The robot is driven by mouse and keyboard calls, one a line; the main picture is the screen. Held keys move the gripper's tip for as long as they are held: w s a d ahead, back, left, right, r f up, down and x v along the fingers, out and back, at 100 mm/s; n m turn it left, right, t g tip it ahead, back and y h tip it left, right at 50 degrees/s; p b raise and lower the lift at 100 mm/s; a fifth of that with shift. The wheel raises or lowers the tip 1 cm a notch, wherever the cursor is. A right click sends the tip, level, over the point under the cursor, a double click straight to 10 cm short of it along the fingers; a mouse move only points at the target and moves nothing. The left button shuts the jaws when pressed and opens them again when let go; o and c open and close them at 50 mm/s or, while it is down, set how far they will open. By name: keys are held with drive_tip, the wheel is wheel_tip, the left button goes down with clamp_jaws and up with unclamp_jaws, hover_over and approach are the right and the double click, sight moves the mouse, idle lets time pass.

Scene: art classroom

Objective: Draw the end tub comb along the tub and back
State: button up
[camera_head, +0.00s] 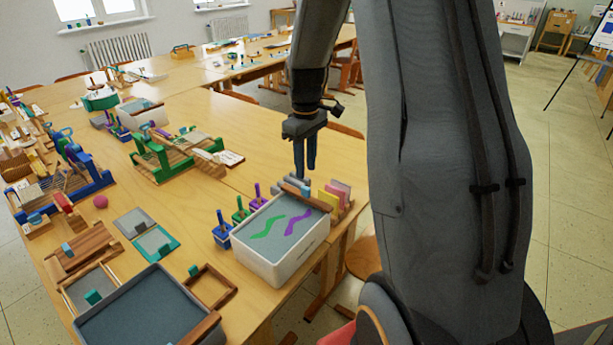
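A white tub (283,262) with a grey surface stands near the right edge of the table. A green wavy streak (268,228) and a purple one (297,222) lie on that surface. A brown wooden comb bar (304,197) lies across the tub's far end; its teeth are not visible. My gripper (305,174) points down just above and behind that bar. Its dark fingers are close together, and the view does not show clearly whether they are apart, or whether they touch anything.
Blue, green and purple pots with brushes (222,238) stand left of the tub. A rack of coloured cards (337,196) stands beside its far end. A larger grey tray (140,312) is at the front left. A green wooden frame (165,160) stands further back.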

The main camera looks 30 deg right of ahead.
sight(306, 187)
drive_tip(key=shift+f+p, duration=0.85)
drive_tip(key=shift+f, duration=2.7)
clamp_jaws()
